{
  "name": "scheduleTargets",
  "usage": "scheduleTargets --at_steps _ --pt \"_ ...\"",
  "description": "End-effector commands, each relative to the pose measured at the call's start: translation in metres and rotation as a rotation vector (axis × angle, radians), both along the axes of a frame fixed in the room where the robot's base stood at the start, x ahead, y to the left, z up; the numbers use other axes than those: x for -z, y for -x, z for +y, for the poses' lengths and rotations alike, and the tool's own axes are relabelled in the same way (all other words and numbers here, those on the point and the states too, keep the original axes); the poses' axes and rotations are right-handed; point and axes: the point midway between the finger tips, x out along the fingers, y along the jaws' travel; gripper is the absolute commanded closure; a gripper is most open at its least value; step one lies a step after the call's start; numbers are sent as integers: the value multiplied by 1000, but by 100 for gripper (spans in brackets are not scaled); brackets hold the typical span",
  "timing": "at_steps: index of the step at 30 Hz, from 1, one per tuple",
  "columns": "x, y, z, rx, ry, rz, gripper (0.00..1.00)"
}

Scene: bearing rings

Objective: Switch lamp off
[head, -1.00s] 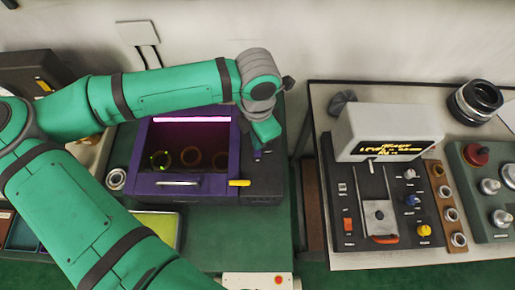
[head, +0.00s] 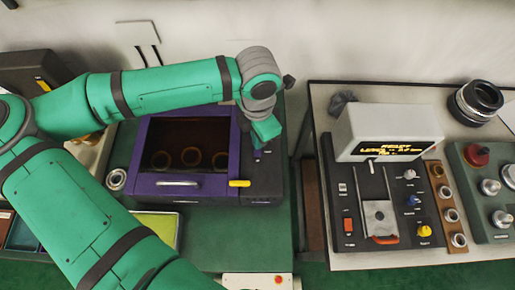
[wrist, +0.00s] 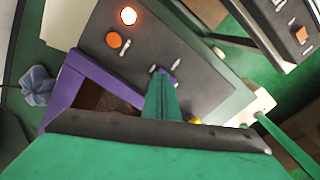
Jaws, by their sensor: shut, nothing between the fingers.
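The purple-framed box (head: 205,184) stands on the green bench under my arm. Its lamp strip is dark, and several rings (head: 191,156) show dimly inside. My gripper (head: 260,146) points down at the black control panel (head: 263,180) on the box's right side. In the wrist view my shut, empty fingers (wrist: 166,82) are at a small purple switch (wrist: 168,73) between white marks. I cannot tell whether they touch it. The fingers hide part of the switch.
The panel also has an orange button (wrist: 113,40) and a glowing round light (wrist: 129,15). A yellow handle (head: 240,183) sticks out at the box front. A grey device with a display (head: 388,133) stands on the right table, across a gap.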

Motion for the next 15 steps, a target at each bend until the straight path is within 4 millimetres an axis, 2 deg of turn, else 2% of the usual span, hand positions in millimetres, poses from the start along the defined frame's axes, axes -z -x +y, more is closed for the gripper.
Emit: scheduleTargets --at_steps 15 --pt "-36 0 0 0 -1 -1 100"
